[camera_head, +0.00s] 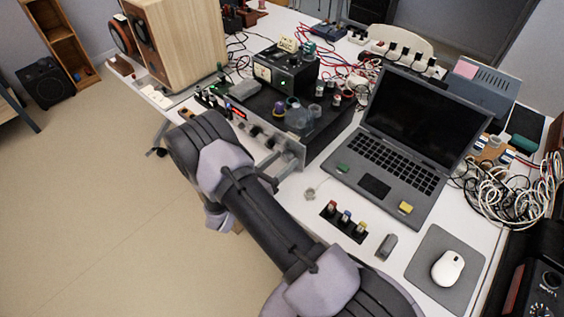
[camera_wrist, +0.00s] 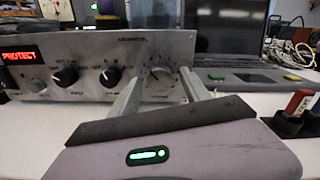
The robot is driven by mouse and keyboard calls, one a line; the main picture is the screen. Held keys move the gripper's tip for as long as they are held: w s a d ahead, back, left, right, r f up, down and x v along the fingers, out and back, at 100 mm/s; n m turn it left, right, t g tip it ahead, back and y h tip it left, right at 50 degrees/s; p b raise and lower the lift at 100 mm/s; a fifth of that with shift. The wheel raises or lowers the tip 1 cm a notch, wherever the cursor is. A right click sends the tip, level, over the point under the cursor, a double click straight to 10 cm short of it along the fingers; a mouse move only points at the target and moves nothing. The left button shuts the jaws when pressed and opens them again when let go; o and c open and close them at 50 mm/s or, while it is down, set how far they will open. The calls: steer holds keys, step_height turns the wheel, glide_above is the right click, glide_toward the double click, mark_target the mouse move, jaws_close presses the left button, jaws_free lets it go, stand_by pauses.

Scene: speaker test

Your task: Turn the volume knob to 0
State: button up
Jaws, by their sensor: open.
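The amplifier's silver front panel (camera_wrist: 95,50) fills the upper left of the wrist view, with a red PROTECT display (camera_wrist: 20,55) at its left. A large silver knob (camera_wrist: 159,73) near its right end, apparently the volume knob, has a scale around it; its exact setting is too small to read. Two dark knobs (camera_wrist: 66,76) (camera_wrist: 111,77) with white pointers sit left of it. My gripper (camera_wrist: 160,80) is open, its two fingers pointing at the panel on either side of the silver knob; contact cannot be told. In the head view my gripper (camera_head: 276,166) is before the panel's right end.
A laptop (camera_head: 374,186) stands right of the amplifier. A wooden speaker (camera_head: 185,45) stands left. Jars and a meter (camera_head: 284,72) are on or behind the amplifier.

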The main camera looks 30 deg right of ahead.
jaws_close()
steer(key=n+p, duration=0.1)
steer(key=n, duration=0.2)
steer(key=shift+r+n+p, duration=0.1)
steer(key=shift+n+p, duration=0.25)
steer(key=shift+n, duration=0.05)
steer(key=n+p, duration=0.1)
steer(key=n, duration=0.4)
steer(key=n+p, duration=0.1)
steer(key=n, duration=0.4)
steer(key=shift+n+p, duration=0.3)
steer(key=shift+n, duration=1.9)
